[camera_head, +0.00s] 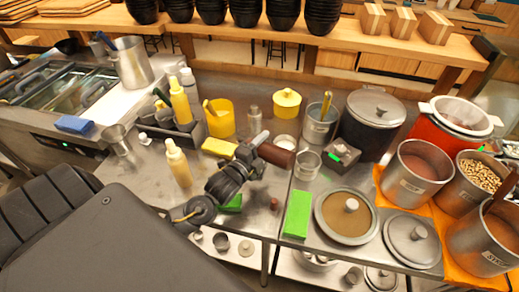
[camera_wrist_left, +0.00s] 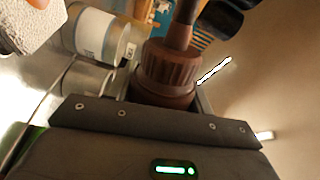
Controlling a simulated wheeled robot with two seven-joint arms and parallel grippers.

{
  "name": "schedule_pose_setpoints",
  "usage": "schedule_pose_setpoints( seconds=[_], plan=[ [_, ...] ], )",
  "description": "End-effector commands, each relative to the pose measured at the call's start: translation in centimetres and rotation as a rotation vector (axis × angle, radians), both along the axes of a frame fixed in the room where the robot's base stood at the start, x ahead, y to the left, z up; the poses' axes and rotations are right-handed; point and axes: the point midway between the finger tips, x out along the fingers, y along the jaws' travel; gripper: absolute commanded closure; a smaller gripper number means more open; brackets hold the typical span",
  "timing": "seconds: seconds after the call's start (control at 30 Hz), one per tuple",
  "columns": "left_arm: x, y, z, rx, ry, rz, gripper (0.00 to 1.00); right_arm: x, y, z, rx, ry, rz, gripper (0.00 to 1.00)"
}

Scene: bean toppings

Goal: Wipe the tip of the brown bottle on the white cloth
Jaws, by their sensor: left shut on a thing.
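The brown bottle (camera_head: 277,155) is held tilted, nearly on its side, above the steel counter in the head view. My left gripper (camera_head: 257,149) is shut on it. In the left wrist view the bottle's ribbed brown cap (camera_wrist_left: 170,68) and narrow nozzle show large between the jaws. The nozzle points toward the top of that view, and its far end is cut off or hard to make out. I cannot make out the white cloth for certain in either view. A pale textured block shows at the upper left of the left wrist view, and I cannot tell what it is.
Steel pots (camera_head: 414,175) crowd the right side.

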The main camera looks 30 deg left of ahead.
Motion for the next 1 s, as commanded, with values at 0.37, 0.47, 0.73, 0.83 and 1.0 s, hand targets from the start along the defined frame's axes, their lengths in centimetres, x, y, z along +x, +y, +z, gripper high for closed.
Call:
schedule_pose_setpoints(
  seconds=[0.37, 0.47, 0.73, 0.83, 1.0],
  plan=[
    [0.9, 0.4, 0.1, -0.641, 0.024, 0.001, 0.56, 0.0, -0.1, -0.8, -0.001, 0.000, 0.000, 0.64],
    [1.3, 0.2, -0.3, -0.791, 0.029, 0.000, 0.56, 0.1, -0.1, -0.5, -0.001, 0.000, 0.000, 0.64],
    [1.4, 1.4, -0.9, -1.007, 0.040, 0.000, 0.56, 0.1, 0.1, 0.1, 0.000, -0.001, 0.000, 0.64],
    [1.1, 2.4, -0.9, -1.007, 0.038, -0.001, 0.56, 0.1, 0.1, 0.3, 0.001, -0.002, 0.000, 0.64],
    [0.5, 4.1, -0.9, -1.006, 0.038, -0.001, 0.56, 0.1, 0.2, 0.5, 0.002, -0.002, -0.001, 0.64]
  ],
)
